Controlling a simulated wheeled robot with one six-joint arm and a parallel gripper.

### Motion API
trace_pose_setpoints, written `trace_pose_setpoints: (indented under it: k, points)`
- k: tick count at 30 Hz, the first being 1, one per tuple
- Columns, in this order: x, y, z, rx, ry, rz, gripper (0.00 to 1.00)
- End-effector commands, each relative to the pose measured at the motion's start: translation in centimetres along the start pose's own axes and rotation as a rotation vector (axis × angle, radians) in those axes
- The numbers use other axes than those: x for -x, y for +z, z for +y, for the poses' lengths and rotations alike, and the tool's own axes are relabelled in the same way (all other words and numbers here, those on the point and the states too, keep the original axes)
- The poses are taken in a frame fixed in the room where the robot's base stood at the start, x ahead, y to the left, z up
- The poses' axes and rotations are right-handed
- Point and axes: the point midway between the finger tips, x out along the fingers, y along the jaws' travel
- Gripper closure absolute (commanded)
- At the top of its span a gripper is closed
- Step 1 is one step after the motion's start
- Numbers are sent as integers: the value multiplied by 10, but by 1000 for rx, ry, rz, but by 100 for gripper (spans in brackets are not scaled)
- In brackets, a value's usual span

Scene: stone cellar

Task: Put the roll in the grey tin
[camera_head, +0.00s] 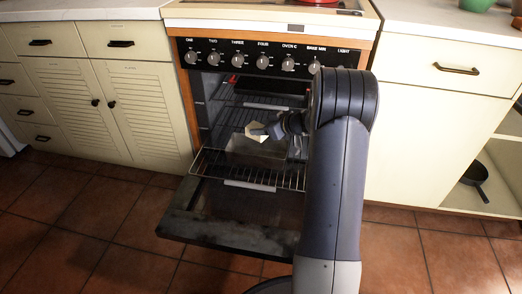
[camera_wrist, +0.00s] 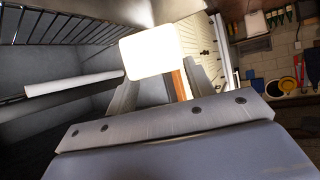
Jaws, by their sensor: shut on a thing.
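The roll (camera_head: 255,131) is a pale cream piece, held at the end of my gripper (camera_head: 262,131) in front of the open oven. In the wrist view the roll (camera_wrist: 160,52) is bright and blocky, between the fingers, which are shut on it. What looks like the grey tin (camera_head: 243,157) is inside the oven, below the roll in the picture. My arm hides the right side of that area. The roll appears to be above the tin, apart from it; how high I cannot tell.
The oven door (camera_head: 230,226) is folded down in front. A wire rack (camera_head: 215,168) with a pale front bar (camera_head: 250,186) lies low in the oven; a higher rack (camera_head: 228,98) is above my gripper. Cream cabinets (camera_head: 135,105) flank the oven. The tiled floor (camera_head: 90,215) at left is clear.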

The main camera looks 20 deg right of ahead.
Motion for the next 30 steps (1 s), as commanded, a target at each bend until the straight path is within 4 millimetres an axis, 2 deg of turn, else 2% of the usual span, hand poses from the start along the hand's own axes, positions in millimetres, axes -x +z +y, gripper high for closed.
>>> trace_pose_setpoints:
  k: [1,7,14,30]
  points:
    - [-6,11,0,-2,-1,-1,72]
    - [-15,28,0,-2,0,0,72]
    - [-33,60,0,-2,0,-1,72]
    - [-36,65,0,0,1,0,72]
